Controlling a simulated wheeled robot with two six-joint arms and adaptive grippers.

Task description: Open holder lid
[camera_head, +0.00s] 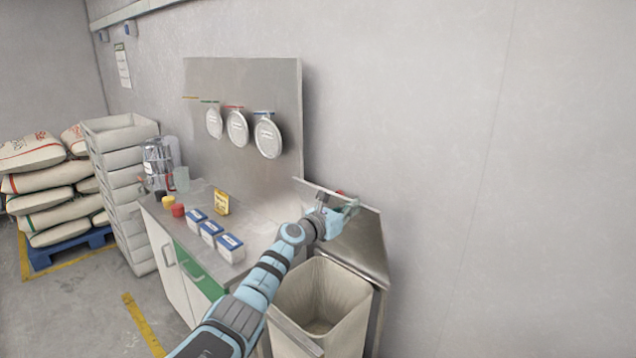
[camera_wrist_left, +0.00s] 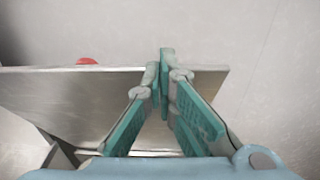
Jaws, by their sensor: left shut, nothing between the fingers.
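A metal panel, which looks like the holder lid (camera_head: 316,187), stands at a tilt at the back of the metal holder (camera_head: 362,245) by the wall. In the left wrist view the lid (camera_wrist_left: 75,100) is a broad grey plate whose top edge runs behind my fingers. My left gripper (camera_head: 349,207) is at the lid's right part, with its arm across the front. Its teal fingers (camera_wrist_left: 166,68) are shut with nothing between them. I cannot tell whether the fingertips touch the lid. My right gripper is not in view.
A counter (camera_head: 255,232) to the left carries blue-and-white boxes (camera_head: 230,246), a yellow item (camera_head: 222,202) and a grinder (camera_head: 157,162). A red thing (camera_wrist_left: 87,61) shows behind the lid. The wall is close behind.

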